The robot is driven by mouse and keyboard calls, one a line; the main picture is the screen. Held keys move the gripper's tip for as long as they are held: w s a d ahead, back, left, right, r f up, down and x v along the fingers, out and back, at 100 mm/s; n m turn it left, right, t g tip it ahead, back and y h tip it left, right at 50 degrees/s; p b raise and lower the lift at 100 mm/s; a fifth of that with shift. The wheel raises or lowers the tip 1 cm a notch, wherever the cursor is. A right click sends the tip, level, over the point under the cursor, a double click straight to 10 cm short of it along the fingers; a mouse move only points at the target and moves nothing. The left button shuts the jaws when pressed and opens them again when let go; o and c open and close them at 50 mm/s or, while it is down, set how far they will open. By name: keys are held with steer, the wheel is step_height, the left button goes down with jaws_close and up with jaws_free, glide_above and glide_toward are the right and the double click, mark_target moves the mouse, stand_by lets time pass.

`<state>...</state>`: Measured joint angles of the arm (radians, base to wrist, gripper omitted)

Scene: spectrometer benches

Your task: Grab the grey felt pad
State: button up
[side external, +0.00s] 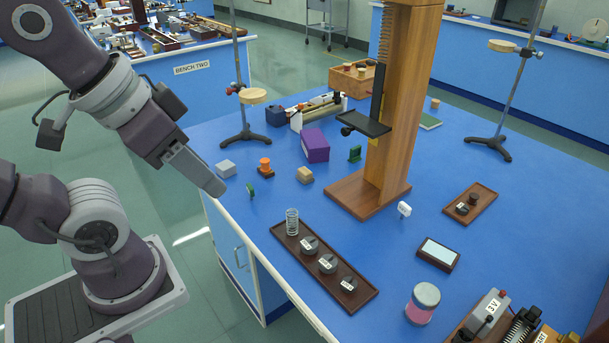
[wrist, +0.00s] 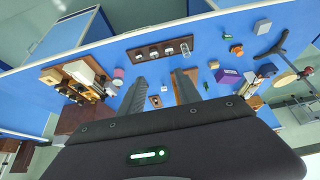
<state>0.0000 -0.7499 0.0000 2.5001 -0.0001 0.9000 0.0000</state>
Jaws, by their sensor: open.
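A light grey block (side external: 226,168), which looks like the grey felt pad, lies on the blue bench near its left edge. In the wrist view the grey block (wrist: 262,26) shows at the upper right, well outside the space between the fingers. My gripper (side external: 217,187) is beside the bench's left edge, in front of the block in the side view and apart from it. In the wrist view my gripper (wrist: 160,77) has its two fingers spread with nothing held between them.
Close to the block are an orange spool (side external: 265,167), a green disc (side external: 250,190), a wooden cube (side external: 304,174) and a purple box (side external: 316,146). A ring stand (side external: 246,137) stands behind. A tray of weights (side external: 363,295) lies nearer; a tall wooden stand (side external: 384,160) rises at centre.

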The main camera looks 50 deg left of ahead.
steer(key=o, duration=0.5)
steer(key=shift+o, duration=0.2)
